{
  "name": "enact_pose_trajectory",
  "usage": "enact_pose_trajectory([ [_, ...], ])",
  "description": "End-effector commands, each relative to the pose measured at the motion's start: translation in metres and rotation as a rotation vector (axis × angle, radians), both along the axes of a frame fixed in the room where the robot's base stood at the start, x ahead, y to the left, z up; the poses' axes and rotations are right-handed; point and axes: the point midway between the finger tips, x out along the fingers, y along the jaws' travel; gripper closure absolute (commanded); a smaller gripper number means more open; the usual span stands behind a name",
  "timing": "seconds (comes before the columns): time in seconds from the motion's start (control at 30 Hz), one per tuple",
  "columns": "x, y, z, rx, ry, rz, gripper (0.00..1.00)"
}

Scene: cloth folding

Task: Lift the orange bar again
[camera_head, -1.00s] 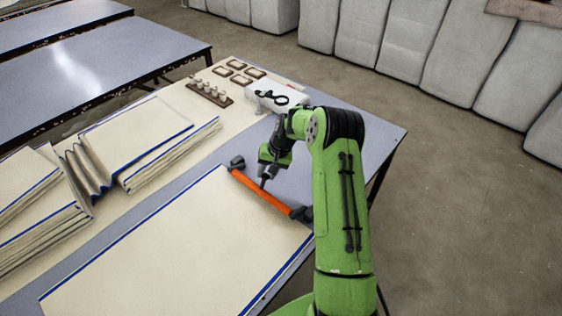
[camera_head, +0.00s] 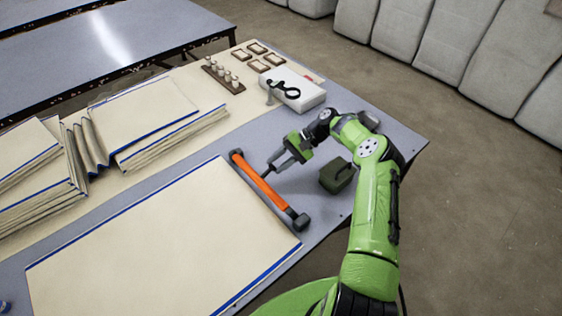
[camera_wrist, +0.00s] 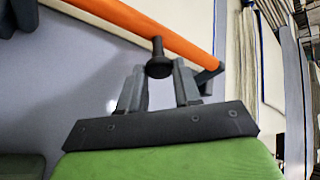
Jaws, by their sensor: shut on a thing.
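The orange bar (camera_head: 262,184), with dark blocks at both ends, lies along the right edge of the large cream cloth (camera_head: 150,240) with blue borders. My gripper (camera_head: 272,170) reaches it from the right at about its middle. In the wrist view the bar (camera_wrist: 150,27) crosses the top, and a short black knob (camera_wrist: 158,66) sticks out from it towards my gripper (camera_wrist: 160,80). My fingers stand on both sides of the knob and are shut on it. I cannot tell whether the bar touches the surface under it.
A dark green box (camera_head: 337,175) stands right of the bar, near my arm. A white box (camera_head: 293,93) with black rings, a rack of pegs (camera_head: 222,78) and small wooden frames (camera_head: 259,66) are at the back. Folded cloth stacks (camera_head: 150,125) lie at the left.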

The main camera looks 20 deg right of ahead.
Motion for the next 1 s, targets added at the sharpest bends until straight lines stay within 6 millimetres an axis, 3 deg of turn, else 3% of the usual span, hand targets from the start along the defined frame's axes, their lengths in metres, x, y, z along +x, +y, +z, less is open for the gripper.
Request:
enact_pose_trajectory([
  [0.57,-0.0004,0.0006,-0.0025,0.029,0.012,-0.005,1.0],
  [0.6,-0.0004,0.0005,-0.0026,0.029,0.012,-0.005,0.64],
  [0.73,-0.0005,0.0008,-0.0025,0.03,0.012,-0.004,0.44],
  [1.0,-0.0007,0.0014,-0.002,0.029,0.012,-0.002,0.42],
])
